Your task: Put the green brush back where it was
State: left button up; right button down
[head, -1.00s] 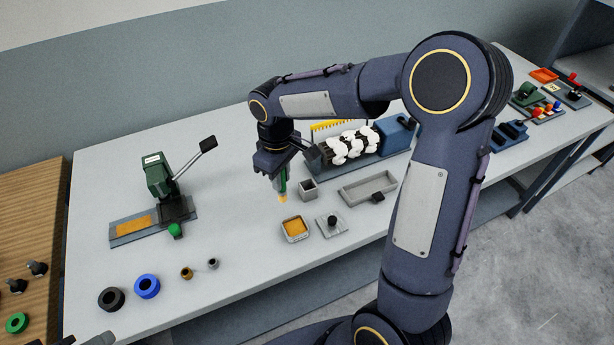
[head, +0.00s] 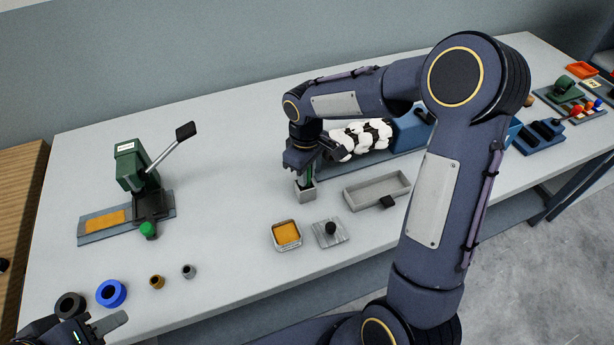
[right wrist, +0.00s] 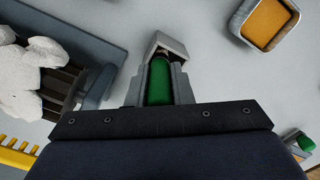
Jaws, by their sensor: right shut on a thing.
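My right gripper (head: 308,178) is shut on the green brush (right wrist: 158,84). It holds the brush upright at the small grey square cup (head: 305,195), which also shows in the right wrist view (right wrist: 166,46). The brush's lower end is hidden by the cup's walls and appears to be inside its mouth. In the head view only a little of the green handle (head: 311,175) shows between the fingers. My left gripper (head: 92,328) is only partly in view at the bottom left, away from the brush, and its jaw opening is not clear.
A tin of orange material (head: 287,247) and a grey plate with a black knob (head: 330,238) stand in front of the cup. A shallow grey tray (head: 352,199) is to its right. A green press (head: 135,165) stands left.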

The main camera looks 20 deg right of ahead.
jog(key=shift+s+a+r, duration=0.25)
jog(key=shift+a, duration=0.1)
jog(key=shift+w+d+f, duration=0.1)
jog(key=shift+d+f, duration=0.1)
jog(key=shift+f, duration=0.1)
jog(key=shift+a+f, duration=0.1)
jog(key=shift+f, duration=0.2)
jog(key=c, duration=1.3)
grip_release()
jog(key=shift+r, duration=0.1)
